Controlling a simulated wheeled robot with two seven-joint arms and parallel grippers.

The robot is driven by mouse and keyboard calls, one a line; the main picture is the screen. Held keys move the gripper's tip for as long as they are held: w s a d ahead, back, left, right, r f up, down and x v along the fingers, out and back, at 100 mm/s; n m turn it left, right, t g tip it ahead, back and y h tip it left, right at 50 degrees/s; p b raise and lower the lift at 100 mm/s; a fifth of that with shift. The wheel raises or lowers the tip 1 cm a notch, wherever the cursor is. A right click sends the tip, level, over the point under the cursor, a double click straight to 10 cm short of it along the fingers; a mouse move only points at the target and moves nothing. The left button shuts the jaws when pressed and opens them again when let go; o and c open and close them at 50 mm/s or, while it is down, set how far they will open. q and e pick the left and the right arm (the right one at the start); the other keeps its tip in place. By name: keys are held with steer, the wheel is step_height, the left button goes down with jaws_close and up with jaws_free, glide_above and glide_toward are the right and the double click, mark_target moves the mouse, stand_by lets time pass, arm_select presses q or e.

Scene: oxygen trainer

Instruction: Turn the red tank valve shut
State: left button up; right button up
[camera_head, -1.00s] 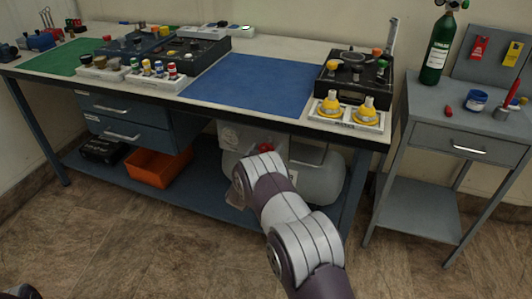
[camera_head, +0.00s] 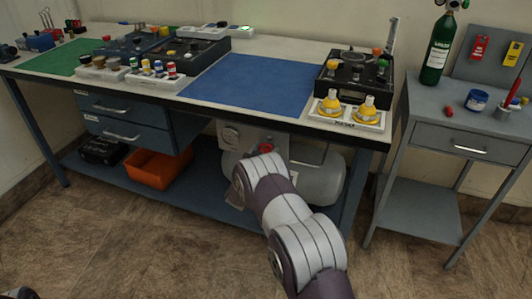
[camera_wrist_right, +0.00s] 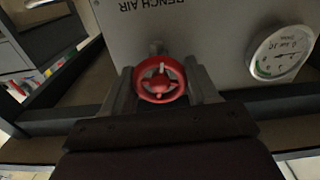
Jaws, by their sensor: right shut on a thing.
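The red tank valve (camera_wrist_right: 160,82) is a small round handwheel with spokes, in front of a grey panel marked BENCH AIR (camera_wrist_right: 165,25). In the right wrist view my right gripper (camera_wrist_right: 163,88) has one finger on each side of the wheel and is shut on it. In the head view a bit of the red valve (camera_head: 265,149) shows just above my right arm, under the bench. That arm hides the right gripper's fingers there. The grey tank (camera_head: 320,183) lies on the lower shelf beside the panel. My left gripper is not in view.
A pressure gauge (camera_wrist_right: 281,53) sits close to the right of the valve. The workbench top with its blue mat (camera_head: 250,84) overhangs the tank. An orange bin (camera_head: 158,168) stands on the shelf to the left. A grey side table (camera_head: 440,110) stands at right.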

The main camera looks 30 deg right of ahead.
steer(key=m+b, duration=0.1)
steer(key=m, duration=0.1)
steer(key=m+b, duration=0.1)
steer(key=m, duration=0.1)
steer(key=shift+f+m, duration=0.2)
steer(key=shift+m, duration=0.1)
steer(key=m+b, duration=0.2)
steer(key=m, duration=0.1)
steer(key=shift+m, duration=0.3)
steer(key=m+b, duration=0.2)
steer(key=shift+m, duration=0.4)
steer(key=m+b, duration=0.3)
steer(key=shift+f+m, duration=0.15)
steer(key=shift+m, duration=0.15)
steer(key=m+b, duration=0.8)
steer(key=b, duration=0.1)
steer(key=shift+f, duration=0.1)
steer(key=m+b, duration=0.8)
steer(key=b, duration=0.2)
steer(key=shift+r+m+b, duration=0.15)
steer(key=shift+m+b, duration=0.6)
steer(key=shift+b, duration=0.1)
steer(key=shift+r+m+b, duration=0.15)
steer(key=shift+m+b, duration=0.6)
steer(key=shift+b, duration=0.05)
